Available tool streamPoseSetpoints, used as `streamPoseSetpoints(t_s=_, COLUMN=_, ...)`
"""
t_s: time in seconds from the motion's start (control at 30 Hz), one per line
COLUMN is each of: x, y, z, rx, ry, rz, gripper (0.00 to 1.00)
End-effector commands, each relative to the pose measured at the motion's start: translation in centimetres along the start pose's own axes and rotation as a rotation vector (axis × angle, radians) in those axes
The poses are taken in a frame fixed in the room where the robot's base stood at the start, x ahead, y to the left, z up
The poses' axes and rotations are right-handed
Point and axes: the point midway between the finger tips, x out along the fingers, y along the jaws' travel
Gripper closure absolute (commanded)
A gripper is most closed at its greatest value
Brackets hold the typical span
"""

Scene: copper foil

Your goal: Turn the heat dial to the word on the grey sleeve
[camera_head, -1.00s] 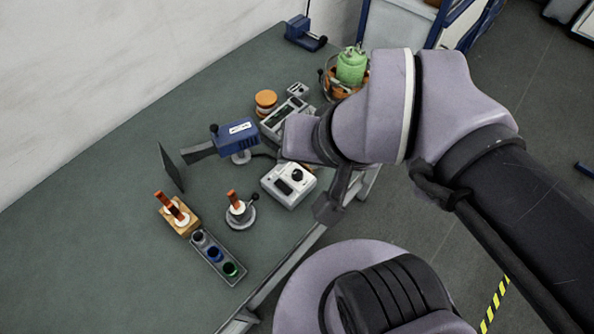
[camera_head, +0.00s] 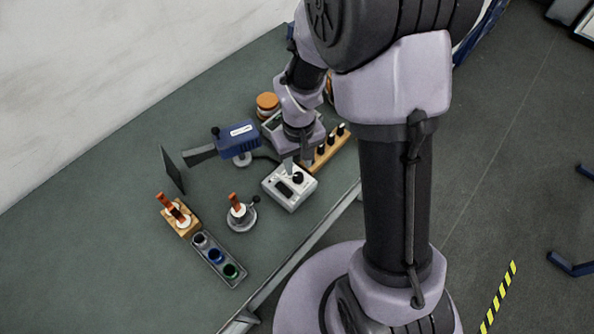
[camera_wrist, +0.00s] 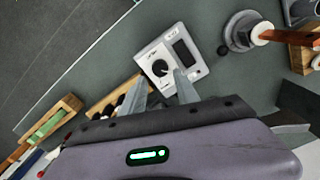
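The heat dial is a black knob (camera_head: 298,177) on a white control box (camera_head: 288,195) with a dark display. In the wrist view the knob (camera_wrist: 160,68) sits on the box face (camera_wrist: 150,51), with small marks around it that I cannot read. My gripper (camera_head: 292,162) points down at the far side of the box. In the wrist view my gripper (camera_wrist: 160,84) is open and empty, its two fingers apart just short of the knob. A grey sleeve (camera_head: 200,240) stands in a grey tray (camera_head: 232,281) beside a blue one and a green one. No word on it is readable.
A blue heat tool (camera_head: 238,138) on a stand lies left of my gripper. A wooden rack (camera_head: 328,152) with dark pegs is close on its right. A round stand (camera_head: 241,217) and a wooden block (camera_head: 178,216) hold orange-red pieces. Bare table lies at the left.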

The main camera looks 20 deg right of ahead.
Motion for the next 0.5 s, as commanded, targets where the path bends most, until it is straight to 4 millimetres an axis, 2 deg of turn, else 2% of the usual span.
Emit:
streamPoseSetpoints(t_s=0.03, x=1.7, y=0.0, z=0.1, rx=0.001, ry=-0.004, rz=-0.001, gripper=0.63)
streamPoseSetpoints(t_s=0.2, x=4.2, y=0.0, z=0.0, rx=0.0, ry=-0.001, rz=0.0, gripper=0.63)
streamPoseSetpoints(t_s=0.5, x=5.0, y=0.0, z=0.0, rx=0.001, ry=0.001, rz=0.0, gripper=0.63)
